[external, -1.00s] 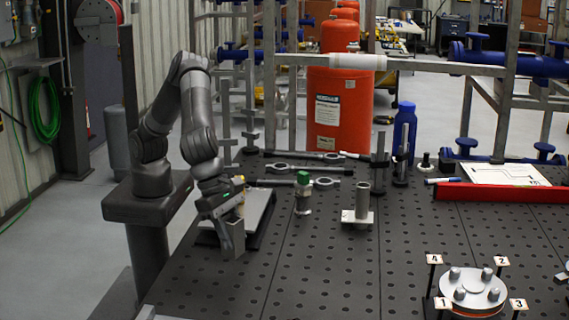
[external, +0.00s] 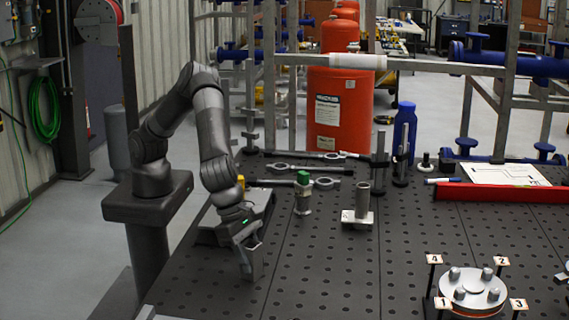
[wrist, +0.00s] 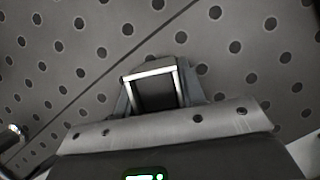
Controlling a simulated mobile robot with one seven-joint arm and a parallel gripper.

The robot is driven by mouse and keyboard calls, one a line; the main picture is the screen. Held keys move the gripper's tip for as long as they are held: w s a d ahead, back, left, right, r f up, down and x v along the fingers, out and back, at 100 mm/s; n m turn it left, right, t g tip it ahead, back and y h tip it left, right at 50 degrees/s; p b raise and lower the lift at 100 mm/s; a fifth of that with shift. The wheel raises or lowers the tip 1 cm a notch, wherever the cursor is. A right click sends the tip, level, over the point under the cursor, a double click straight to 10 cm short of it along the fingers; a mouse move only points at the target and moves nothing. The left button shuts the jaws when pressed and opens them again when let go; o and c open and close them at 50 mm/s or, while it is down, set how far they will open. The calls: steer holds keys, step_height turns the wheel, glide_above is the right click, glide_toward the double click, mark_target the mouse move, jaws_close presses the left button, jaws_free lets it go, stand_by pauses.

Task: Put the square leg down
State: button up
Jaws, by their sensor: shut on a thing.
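The square leg (external: 254,266) is a short grey square tube. In the wrist view its square open end (wrist: 154,88) with bright edges points toward the camera. My gripper (external: 246,246) is shut on it and points down at the left part of the perforated table (external: 330,265). The leg looks roughly upright and slightly tilted in the external view. I cannot tell whether its lower end touches the table.
A grey plate (external: 262,200) lies behind my gripper. A green-topped fitting (external: 303,192) and a pipe on a flange (external: 360,205) stand to the right. A round flange (external: 472,292) with numbered tags is at front right. The table's middle front is clear.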

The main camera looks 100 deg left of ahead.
steer(key=o, duration=1.1)
steer(key=shift+c, duration=0.2)
steer(key=v, duration=1.2)
steer(key=shift+r, duration=0.15)
